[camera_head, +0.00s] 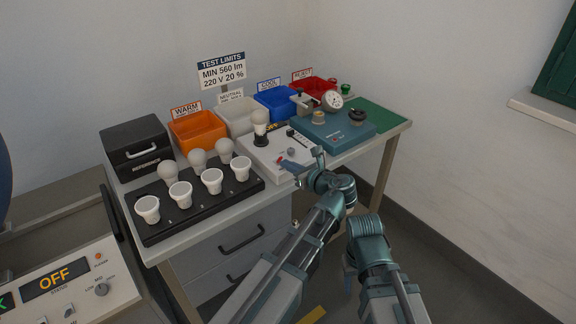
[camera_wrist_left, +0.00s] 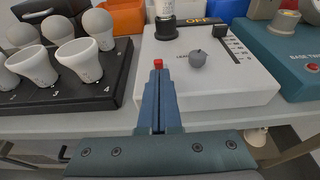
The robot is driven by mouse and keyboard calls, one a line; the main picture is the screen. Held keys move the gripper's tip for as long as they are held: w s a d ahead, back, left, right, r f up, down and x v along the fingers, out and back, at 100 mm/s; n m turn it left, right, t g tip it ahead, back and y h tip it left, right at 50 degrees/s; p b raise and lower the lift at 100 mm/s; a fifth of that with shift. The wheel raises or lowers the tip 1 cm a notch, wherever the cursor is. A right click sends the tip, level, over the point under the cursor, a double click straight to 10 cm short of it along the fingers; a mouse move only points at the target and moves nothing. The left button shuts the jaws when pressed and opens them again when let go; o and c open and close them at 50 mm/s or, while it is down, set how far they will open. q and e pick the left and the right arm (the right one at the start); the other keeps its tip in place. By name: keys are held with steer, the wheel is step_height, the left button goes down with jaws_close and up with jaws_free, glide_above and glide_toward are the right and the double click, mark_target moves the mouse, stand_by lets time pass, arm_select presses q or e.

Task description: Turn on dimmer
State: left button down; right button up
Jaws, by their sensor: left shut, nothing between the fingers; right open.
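A white box (camera_head: 268,148) with a small grey knob (camera_head: 291,151) stands on the table, a bulb (camera_head: 260,117) upright at its back left. In the left wrist view the box (camera_wrist_left: 205,95) shows the knob (camera_wrist_left: 198,58), a dark strip reading OFF (camera_wrist_left: 197,21) and a black slider track (camera_wrist_left: 232,45). My left gripper (camera_head: 284,162) is shut and empty over the box's front left part. Its tips (camera_wrist_left: 158,72) are by a small red button (camera_wrist_left: 158,62); contact cannot be told. My right gripper (camera_head: 348,277) is low in front of the table, mostly hidden by its arm.
A black rack (camera_head: 154,236) with several bulbs is left of the box. A teal base tester (camera_head: 342,143) is right of it. Orange (camera_head: 199,131), blue (camera_head: 276,104) and red (camera_head: 306,87) bins stand behind. A panel (camera_head: 92,307) reading OFF is at lower left.

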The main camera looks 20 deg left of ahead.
mark_target(282, 158)
arm_select(q)
steer(key=shift+w+a+r+g+h+p, duration=0.15)
steer(key=shift+r+g+h+p, duration=0.4)
steer(key=shift+p, duration=1.25)
steer(key=r+g+h+p, duration=0.1)
steer(key=p, duration=0.2)
steer(key=a+r+g+h+p, duration=0.1)
steer(key=p, duration=0.3)
steer(key=shift+w+h, duration=0.35)
steer(key=shift+w, duration=0.05)
steer(key=g+h+p, duration=0.1)
steer(key=p, duration=0.1)
steer(key=w+a+g+h+p, duration=0.1)
steer(key=p, duration=0.2)
steer(key=shift+r+h, duration=0.3)
steer(key=shift+s+f, duration=0.1)
steer(key=shift+f, duration=0.35)
steer(key=shift+r, duration=0.1)
steer(key=shift+r+p, duration=0.7)
steer(key=shift+r, duration=0.1)
